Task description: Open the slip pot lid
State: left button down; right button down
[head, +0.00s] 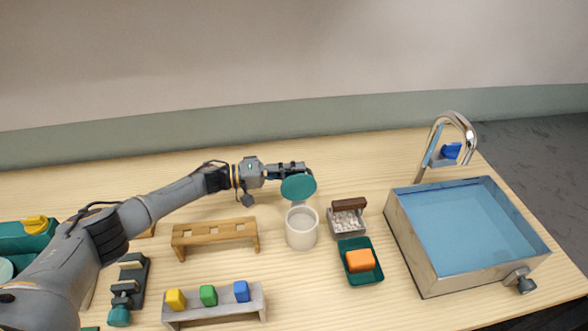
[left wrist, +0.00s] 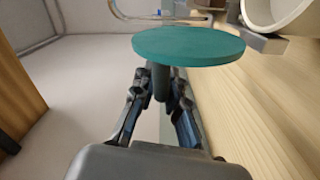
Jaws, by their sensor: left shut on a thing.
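The slip pot (head: 301,235) is a white cylinder in the middle of the table, and its mouth shows open. Its round teal lid (head: 298,187) stands tilted up steeply behind and above the rim. My left gripper (head: 300,168) is at the lid's far side. In the left wrist view, the lid (left wrist: 188,46) shows as a flat disc with a dark knob (left wrist: 159,84) between the fingers, which are shut on it. Part of the pot (left wrist: 285,14) shows at the upper right there. My right gripper is in neither view.
A wooden rack (head: 214,233) is left of the pot. A box of pale pieces with a brush (head: 348,205) and a green tray (head: 366,275) with an orange sponge (head: 360,260) are right. A blue-lined sink (head: 465,225) is further right. A grey stand (head: 215,306) holds coloured blocks in front.

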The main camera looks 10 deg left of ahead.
pick_arm(q)
jog(key=shift+s+f, duration=0.15)
jog(key=shift+f, duration=0.2)
jog(key=c, duration=1.4)
grip_release()
jog(key=shift+f, duration=0.1)
jog(key=shift+a+r, duration=0.15)
jog(key=shift+r, duration=0.05)
jog(key=v, duration=1.1)
jog(key=shift+a+f, duration=0.1)
jog(key=shift+a, duration=0.3)
